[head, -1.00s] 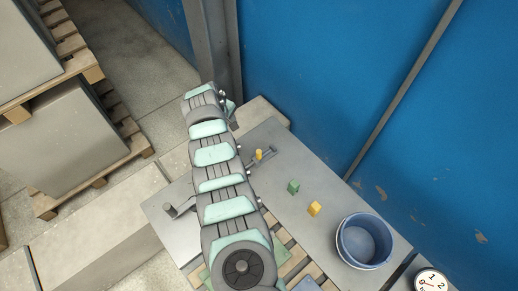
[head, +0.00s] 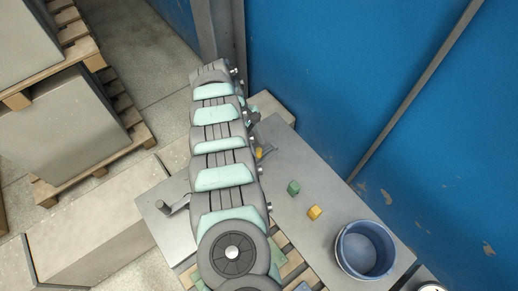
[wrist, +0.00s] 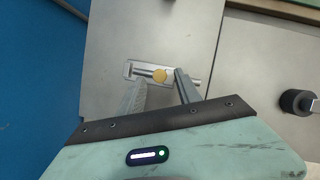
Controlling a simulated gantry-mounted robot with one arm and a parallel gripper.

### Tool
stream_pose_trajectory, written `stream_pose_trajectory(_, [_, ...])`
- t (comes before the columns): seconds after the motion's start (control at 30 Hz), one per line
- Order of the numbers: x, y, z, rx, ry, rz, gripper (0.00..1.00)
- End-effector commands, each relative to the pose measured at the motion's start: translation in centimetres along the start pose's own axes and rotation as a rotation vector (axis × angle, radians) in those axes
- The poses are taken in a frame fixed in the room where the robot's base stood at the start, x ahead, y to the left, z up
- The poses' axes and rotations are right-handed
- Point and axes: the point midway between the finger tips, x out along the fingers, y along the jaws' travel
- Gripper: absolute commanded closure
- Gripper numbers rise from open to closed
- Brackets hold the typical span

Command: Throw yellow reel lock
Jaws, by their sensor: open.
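The yellow reel lock (wrist: 160,76) is a round yellow knob on a slotted metal plate (wrist: 130,70) in the wrist view. In the head view the yellow knob (head: 259,153) shows just right of my arm, which partly covers its plate. My gripper (wrist: 158,82) is open in the wrist view, one finger on each side of the picture below the knob. The knob shows between the fingertips; I cannot tell whether they touch it. In the head view my arm hides most of the gripper.
A green cube (head: 293,187) and a yellow cube (head: 315,212) lie on the grey panel (head: 290,225), near a blue bucket (head: 365,249). A dark round-ended handle (wrist: 297,102) stands to the right in the wrist view. A blue wall (head: 320,80) borders the panel.

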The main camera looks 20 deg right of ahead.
Motion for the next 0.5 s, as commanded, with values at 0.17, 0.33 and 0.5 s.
stream_pose_trajectory(0.17, [3.1,-0.1,0.0,0.001,-0.002,-0.002,0.60])
stream_pose_trajectory(0.33, [3.8,0.0,0.0,0.001,0.001,0.001,0.60])
stream_pose_trajectory(0.5, [3.8,0.0,0.0,0.001,0.001,0.001,0.60])
